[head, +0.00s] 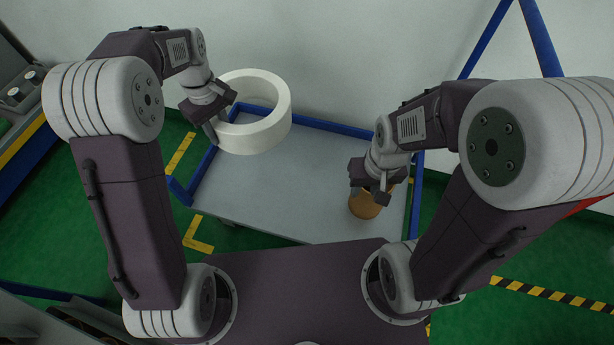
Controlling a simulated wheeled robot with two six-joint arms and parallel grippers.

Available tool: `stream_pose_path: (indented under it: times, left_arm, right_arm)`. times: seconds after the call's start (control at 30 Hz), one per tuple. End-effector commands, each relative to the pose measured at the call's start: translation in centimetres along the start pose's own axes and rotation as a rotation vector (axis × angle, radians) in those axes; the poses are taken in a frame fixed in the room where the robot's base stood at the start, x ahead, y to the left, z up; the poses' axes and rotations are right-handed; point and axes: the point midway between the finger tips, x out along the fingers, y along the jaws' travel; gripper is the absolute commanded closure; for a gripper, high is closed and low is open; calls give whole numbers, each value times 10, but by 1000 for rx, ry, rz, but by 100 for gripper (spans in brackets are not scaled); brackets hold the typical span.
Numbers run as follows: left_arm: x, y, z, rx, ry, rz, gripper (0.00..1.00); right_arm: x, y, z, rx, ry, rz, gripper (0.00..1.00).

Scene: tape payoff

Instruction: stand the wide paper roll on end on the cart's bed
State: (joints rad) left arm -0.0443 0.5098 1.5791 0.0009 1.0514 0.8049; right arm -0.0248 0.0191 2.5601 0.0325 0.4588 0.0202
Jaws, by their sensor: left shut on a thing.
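The wide paper roll (262,137) is a large white ring with a wide hole, at the back left of the cart's bed (270,195). My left gripper (213,130) is shut on the left part of its wall. The roll's hole faces mostly up, with some tilt, and the cart's blue back rail shows through it. It seems held above the bed, but the gap beneath is hard to judge. My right gripper (368,196) is over the right side of the bed, its fingers apart, just above a tan-brown round thing (364,208), whose top it partly hides.
Blue rails (330,127) edge the grey bed. The bed's middle is clear between my two grippers. A pale wall stands behind the cart, with blue slanted bars (543,38) at the upper right. The floor is green with yellow marks.

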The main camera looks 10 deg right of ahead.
Motion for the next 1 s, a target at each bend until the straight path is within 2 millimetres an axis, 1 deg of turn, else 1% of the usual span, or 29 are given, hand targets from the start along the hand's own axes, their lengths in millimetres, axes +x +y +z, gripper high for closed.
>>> stream_pose_path:
  times: [0.03,0.07,0.17,0.2,0.27,0.3,0.4,0.5,0.63,0.8,0.9,1.0]
  left_arm:
    - [-4,16,-1,-47,1,3,100]
    - [-4,26,-1,-78,1,3,100]
    - [1,56,5,-168,0,2,100]
    - [5,69,9,-193,0,1,100]
    - [10,87,18,-221,0,1,100]
    - [15,97,25,-229,-1,0,100]
    - [28,119,45,-224,-1,0,100]
    - [41,134,67,-182,0,1,100]
    - [57,142,93,-122,0,1,100]
    - [74,141,120,-67,0,2,100]
    - [79,140,132,-43,0,4,100]
    - [77,142,143,-18,1,6,100]
  right_arm:
    - [-10,0,-1,0,0,0,66]
    - [-14,0,-2,0,0,0,66]
    - [-26,0,-3,0,0,0,66]
    - [-32,-1,-3,0,0,0,66]
    - [-40,-1,-4,0,0,0,66]
    - [-45,-1,-5,0,0,0,66]
    - [-56,-1,-6,0,0,0,66]
    - [-67,-1,-7,0,0,0,66]
    - [-77,-2,-8,0,0,0,66]
    - [-86,-2,-9,0,0,0,66]
    - [-91,-2,-9,0,0,0,66]
    - [-96,-2,-10,0,0,0,66]
